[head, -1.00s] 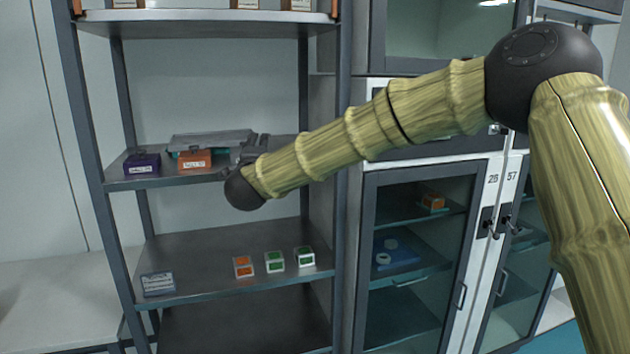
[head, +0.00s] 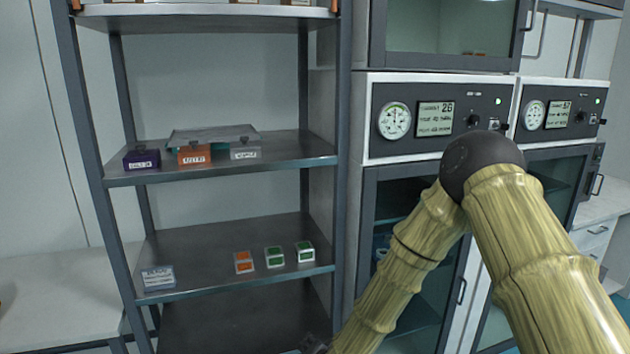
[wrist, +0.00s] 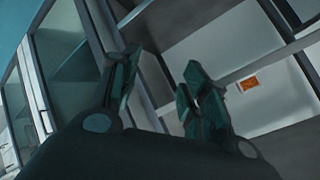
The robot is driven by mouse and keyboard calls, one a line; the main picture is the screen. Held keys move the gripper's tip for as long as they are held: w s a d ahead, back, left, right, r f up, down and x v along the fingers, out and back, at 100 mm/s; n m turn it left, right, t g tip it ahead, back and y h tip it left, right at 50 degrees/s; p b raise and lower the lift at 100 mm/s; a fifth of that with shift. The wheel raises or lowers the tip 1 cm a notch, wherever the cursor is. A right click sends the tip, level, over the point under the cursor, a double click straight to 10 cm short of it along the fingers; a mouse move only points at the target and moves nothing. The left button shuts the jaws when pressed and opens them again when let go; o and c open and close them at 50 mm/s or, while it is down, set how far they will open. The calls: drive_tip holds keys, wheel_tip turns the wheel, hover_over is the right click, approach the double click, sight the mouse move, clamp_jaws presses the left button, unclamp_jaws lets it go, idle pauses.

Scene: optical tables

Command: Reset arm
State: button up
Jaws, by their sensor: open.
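My arm, patterned like bamboo, stands at the right of the head view, its elbow in front of the cabinets and its forearm pointing down and left. My gripper (wrist: 160,90) shows in the wrist view with its two dark fingers spread and nothing between them. In the head view the arm's far end is low at the bottom edge, mostly cut off. The shelf rack (head: 220,172) is left of the arm, and the gripper is apart from its middle shelf.
Small orange and green boxes (head: 274,257) sit on the lower shelf. Glass-doored cabinets (head: 410,310) stand behind my arm.

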drive_tip(key=s+d+f+n+g, duration=0.1)
drive_tip(key=s+d+f+g, duration=0.1)
drive_tip(key=s+d+f, duration=0.4)
drive_tip(key=s+d+f+n+g+h, duration=0.15)
drive_tip(key=s+f, duration=0.25)
drive_tip(key=s, duration=0.5)
drive_tip(key=s+d+f+n+g, duration=0.1)
drive_tip(key=s+d+f+g, duration=0.1)
drive_tip(key=s+d+f, duration=0.4)
drive_tip(key=s+d+n+g, duration=0.1)
drive_tip(key=s+d, duration=0.2)
drive_tip(key=s, duration=0.4)
drive_tip(key=s+d+f+n+g, duration=0.1)
drive_tip(key=s+d+g, duration=0.1)
drive_tip(key=s, duration=0.5)
drive_tip(key=s+d+f+n+g+h, duration=0.1)
drive_tip(key=s+d, duration=0.3)
drive_tip(key=s, duration=0.4)
drive_tip(key=shift+f, duration=0.25)
drive_tip(key=shift+d+g, duration=0.1)
drive_tip(key=shift+g, duration=0.15)
